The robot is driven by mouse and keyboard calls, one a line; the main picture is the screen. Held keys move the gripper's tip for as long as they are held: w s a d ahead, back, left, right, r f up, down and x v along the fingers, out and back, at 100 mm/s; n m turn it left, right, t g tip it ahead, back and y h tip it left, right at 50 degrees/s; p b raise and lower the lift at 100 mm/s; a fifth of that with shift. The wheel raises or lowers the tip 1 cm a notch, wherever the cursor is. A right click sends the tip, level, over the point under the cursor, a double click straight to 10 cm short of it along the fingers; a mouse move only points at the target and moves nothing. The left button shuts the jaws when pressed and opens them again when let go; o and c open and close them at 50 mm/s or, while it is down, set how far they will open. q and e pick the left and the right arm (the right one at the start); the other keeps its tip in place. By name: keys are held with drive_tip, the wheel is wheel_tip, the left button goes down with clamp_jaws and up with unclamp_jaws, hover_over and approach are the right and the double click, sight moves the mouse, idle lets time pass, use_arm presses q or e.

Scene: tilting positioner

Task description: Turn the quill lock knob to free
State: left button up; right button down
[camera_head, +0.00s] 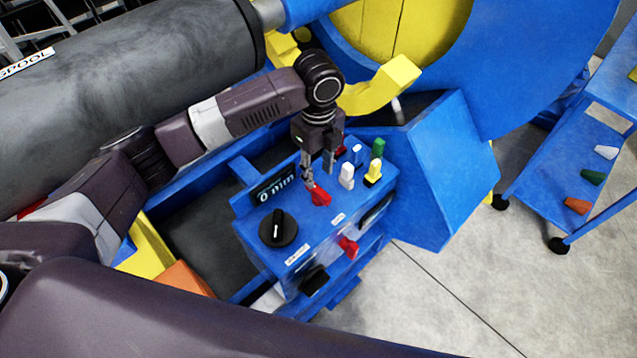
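A blue control box (300,222) stands in the middle of the head view, with several knobs and levers. Its labels are too small to read, so I cannot tell for sure which one is the quill lock knob. A red knob (320,196) sits on the top face, just below my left gripper (319,172). The gripper points down with its fingers apart and nothing visible between them; one fingertip is close to the red knob, and contact is unclear. Another red knob (348,246) is on the front face. A black dial (278,228) with a white mark is at the near left. My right gripper is not in view.
White (347,176), green (378,148) and yellow (372,172) levers stand close right of the gripper. A display (276,187) reads 0 mm. A large grey spool (130,90) is behind my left arm. A blue cart (560,185) stands right; the floor between is clear.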

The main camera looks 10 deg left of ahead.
sight(318, 190)
use_arm(q)
drive_tip(key=shift+w+f, duration=0.3)
drive_tip(key=shift+f, duration=0.25)
drive_tip(key=shift+w+f, duration=0.15)
drive_tip(key=shift+f, duration=0.2)
wheel_tip(318, 190, down, 7)
drive_tip(key=shift+r, duration=0.2)
drive_tip(key=shift+s, duration=0.2)
drive_tip(key=shift+c, duration=0.6)
clamp_jaws()
